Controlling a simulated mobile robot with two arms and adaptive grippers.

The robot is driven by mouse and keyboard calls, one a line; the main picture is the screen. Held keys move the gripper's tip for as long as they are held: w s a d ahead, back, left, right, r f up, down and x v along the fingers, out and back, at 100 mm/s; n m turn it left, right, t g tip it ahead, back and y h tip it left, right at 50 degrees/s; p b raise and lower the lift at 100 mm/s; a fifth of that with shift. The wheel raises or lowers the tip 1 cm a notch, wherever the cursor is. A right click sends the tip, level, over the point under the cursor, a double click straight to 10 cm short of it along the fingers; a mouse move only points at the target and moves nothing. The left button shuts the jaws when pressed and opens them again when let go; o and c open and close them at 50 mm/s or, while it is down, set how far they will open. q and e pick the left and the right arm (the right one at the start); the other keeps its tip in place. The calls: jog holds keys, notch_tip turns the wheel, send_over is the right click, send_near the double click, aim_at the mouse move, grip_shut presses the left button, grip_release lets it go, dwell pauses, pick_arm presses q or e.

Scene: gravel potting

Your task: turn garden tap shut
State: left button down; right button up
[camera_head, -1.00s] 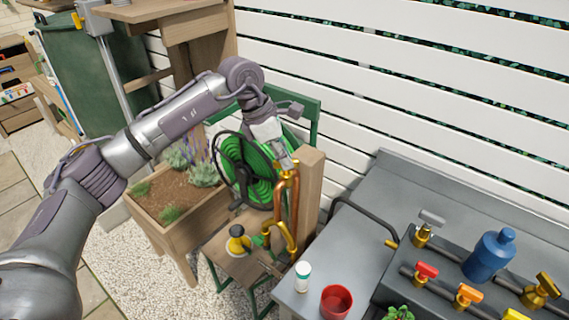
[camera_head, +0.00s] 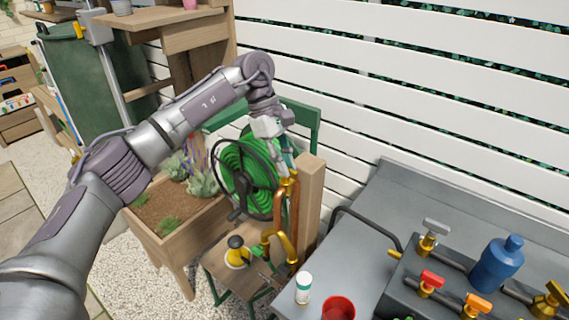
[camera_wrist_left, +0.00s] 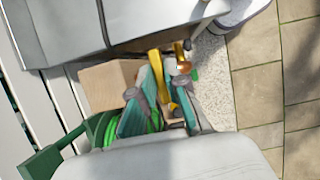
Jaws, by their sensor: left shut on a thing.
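The brass garden tap (camera_head: 289,186) sits at the top of a copper pipe (camera_head: 281,215) beside a wooden post (camera_head: 309,195). My left gripper (camera_head: 288,168) reaches down to the tap from above and is shut on its handle. In the left wrist view, the yellow brass of the tap (camera_wrist_left: 156,66) shows between the two teal fingers of my left gripper (camera_wrist_left: 165,88). The fingers hide part of the handle, so its exact angle is hard to tell. My right gripper is not in view.
A green hose reel (camera_head: 240,178) stands close behind the tap. A grey bench (camera_head: 365,235) at the right holds a white bottle (camera_head: 303,288), a red cup (camera_head: 338,309), a blue bottle (camera_head: 496,263) and several valves. A yellow-black sprayer (camera_head: 237,252) stands below the tap.

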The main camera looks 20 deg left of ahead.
pick_arm(q)
jog(key=shift+r, duration=0.1)
dwell(0.4)
jog(key=c, duration=1.2)
grip_release()
jog(key=v, duration=1.1)
jog(key=shift+w+a+r, duration=0.1)
jog(key=shift+w+r, duration=0.1)
jog(key=shift+r, duration=0.2)
